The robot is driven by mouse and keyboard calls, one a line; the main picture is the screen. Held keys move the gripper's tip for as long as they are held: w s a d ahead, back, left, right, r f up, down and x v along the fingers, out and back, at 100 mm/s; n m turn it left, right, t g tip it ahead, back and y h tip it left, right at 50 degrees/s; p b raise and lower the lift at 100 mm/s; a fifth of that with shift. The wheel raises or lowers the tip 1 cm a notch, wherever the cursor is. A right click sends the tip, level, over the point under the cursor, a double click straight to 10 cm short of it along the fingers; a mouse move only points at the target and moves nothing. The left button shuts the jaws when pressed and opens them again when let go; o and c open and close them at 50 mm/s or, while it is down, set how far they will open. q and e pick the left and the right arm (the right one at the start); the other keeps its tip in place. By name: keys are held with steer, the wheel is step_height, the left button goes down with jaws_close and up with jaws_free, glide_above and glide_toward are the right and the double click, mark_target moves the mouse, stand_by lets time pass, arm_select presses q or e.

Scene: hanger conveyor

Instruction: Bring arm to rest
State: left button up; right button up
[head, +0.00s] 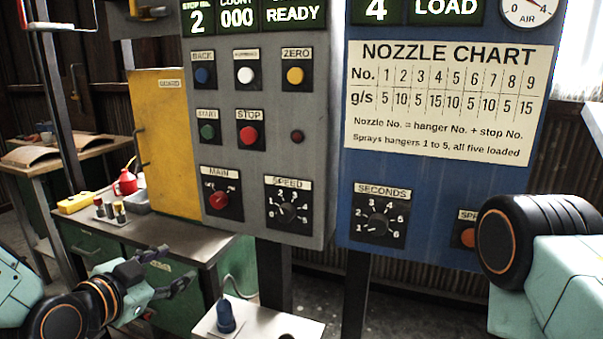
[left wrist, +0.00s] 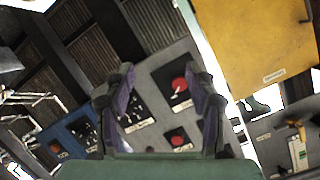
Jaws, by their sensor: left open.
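My left gripper (head: 173,268) is at the lower left of the head view, in front of the green bench (head: 205,247) and below the grey control panel (head: 258,175). Its fingers are apart with nothing between them. In the left wrist view the open fingers (left wrist: 160,85) frame part of the tilted grey panel, with red controls beyond them; I see no contact. My right arm shows only as links at the right edge, in front of the blue panel (head: 440,190); its gripper is out of view.
The grey panel reads "READY" and the blue one "LOAD". A red oil can (head: 125,183) and small items stand on the bench. A blue nozzle-like piece (head: 226,315) stands on a pale stand (head: 285,325) at bottom centre.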

arm_select(q)
steer(key=s+f+n+g+y, duration=0.1)
steer(key=s+f+n+g, duration=0.4)
steer(key=f, duration=0.4)
steer(key=s+f+n+g+y, duration=0.15)
steer(key=s+f+n, duration=0.25)
steer(key=s+f, duration=0.4)
steer(key=s+f+g, duration=0.3)
steer(key=s+f, duration=0.4)
steer(key=s, duration=0.4)
steer(key=s+d+f+g+y, duration=0.1)
steer(key=s+f+g, duration=0.3)
steer(key=s+f, duration=0.3)
steer(key=s, duration=0.4)
steer(key=shift+n, duration=0.3)
steer(key=shift+w+d+r+g, duration=0.1)
steer(key=shift+w+g, duration=0.05)
steer(key=shift+g, duration=0.1)
